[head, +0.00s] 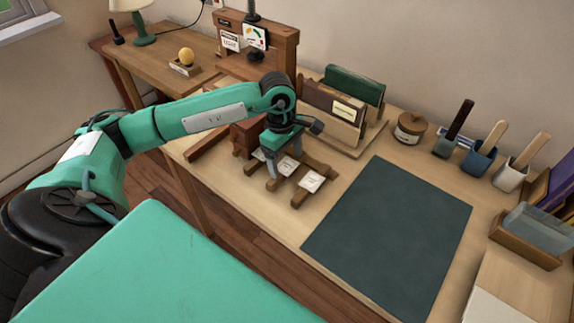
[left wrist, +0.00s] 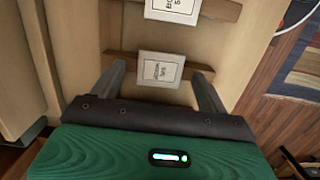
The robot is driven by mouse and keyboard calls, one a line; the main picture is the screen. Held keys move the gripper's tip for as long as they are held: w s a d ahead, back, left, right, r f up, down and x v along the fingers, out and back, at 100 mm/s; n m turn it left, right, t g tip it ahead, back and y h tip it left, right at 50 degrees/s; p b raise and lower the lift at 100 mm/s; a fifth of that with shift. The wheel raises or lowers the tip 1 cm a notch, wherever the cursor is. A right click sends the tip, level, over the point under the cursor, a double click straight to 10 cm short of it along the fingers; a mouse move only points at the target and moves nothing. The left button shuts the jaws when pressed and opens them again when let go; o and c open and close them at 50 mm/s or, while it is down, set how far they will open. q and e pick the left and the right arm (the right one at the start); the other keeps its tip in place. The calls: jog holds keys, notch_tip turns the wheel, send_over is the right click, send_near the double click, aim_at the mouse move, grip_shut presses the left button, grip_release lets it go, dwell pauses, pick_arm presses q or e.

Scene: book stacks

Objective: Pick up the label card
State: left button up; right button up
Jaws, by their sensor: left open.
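White label cards lie on wooden strips on the desk in the head view: one at the front right (head: 311,181), one in the middle (head: 287,166) and one partly hidden at the back left (head: 259,155). My left gripper (head: 283,168) points down over the middle card, open and empty. Another card (left wrist: 173,8) is cut off at the top edge. My right gripper is out of view.
A dark mat (head: 390,235) covers the desk's middle. A wooden holder with upright folders (head: 340,105) stands behind the cards. A brown box (head: 246,136) sits left of the gripper. A lidded jar (head: 410,128) and several cups with handles stand along the back.

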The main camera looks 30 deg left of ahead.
aim_at(286, 165)
pick_arm(q)
jog(key=c, duration=1.1)
notch_tip(286, 165, up, 20)
jog(key=shift+r, duration=0.1)
